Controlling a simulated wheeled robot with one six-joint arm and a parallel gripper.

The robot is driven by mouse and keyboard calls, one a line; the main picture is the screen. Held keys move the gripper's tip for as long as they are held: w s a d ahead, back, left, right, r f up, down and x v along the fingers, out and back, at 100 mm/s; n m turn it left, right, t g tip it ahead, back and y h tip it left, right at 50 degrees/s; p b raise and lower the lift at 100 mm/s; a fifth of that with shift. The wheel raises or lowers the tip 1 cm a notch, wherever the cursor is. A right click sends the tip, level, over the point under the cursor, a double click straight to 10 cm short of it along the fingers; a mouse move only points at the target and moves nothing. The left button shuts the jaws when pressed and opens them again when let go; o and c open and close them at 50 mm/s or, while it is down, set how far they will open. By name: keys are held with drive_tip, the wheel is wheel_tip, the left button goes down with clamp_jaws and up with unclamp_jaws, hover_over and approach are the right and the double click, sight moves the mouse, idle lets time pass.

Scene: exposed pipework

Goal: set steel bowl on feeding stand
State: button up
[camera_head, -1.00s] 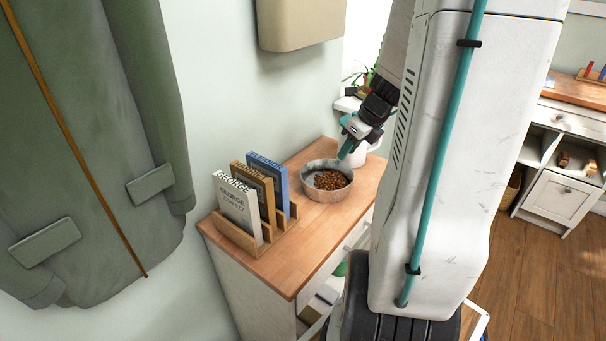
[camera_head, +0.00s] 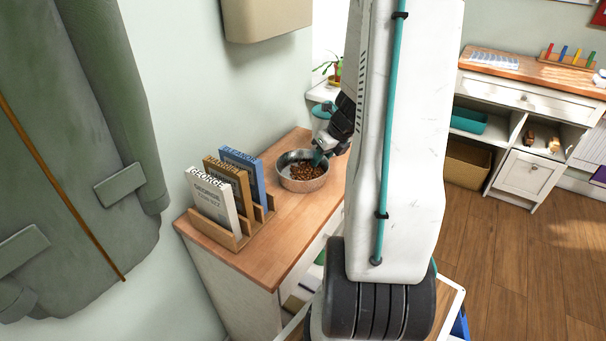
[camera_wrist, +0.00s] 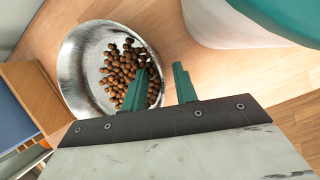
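The steel bowl (camera_head: 300,183) holds brown kibble and sits upright on the wooden cabinet top (camera_head: 296,225). It also shows at the upper left of the wrist view (camera_wrist: 78,72). My gripper (camera_head: 319,157) points down at the bowl's right rim. In the wrist view my gripper (camera_wrist: 160,84) has its green fingers apart, one over the inside of the bowl and one outside it, with the rim between them. A clear gap shows between the fingers; I cannot tell whether either touches the rim. I cannot make out a feeding stand in either view.
A wooden rack (camera_head: 243,236) with several books stands left of the bowl. A white and teal container (camera_head: 322,117) stands close behind it. A coat (camera_head: 75,150) hangs at the left. A white shelf unit (camera_head: 535,125) stands across open wooden floor (camera_head: 500,240).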

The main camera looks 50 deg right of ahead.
clamp_jaws()
drive_tip(key=shift+r, duration=0.1)
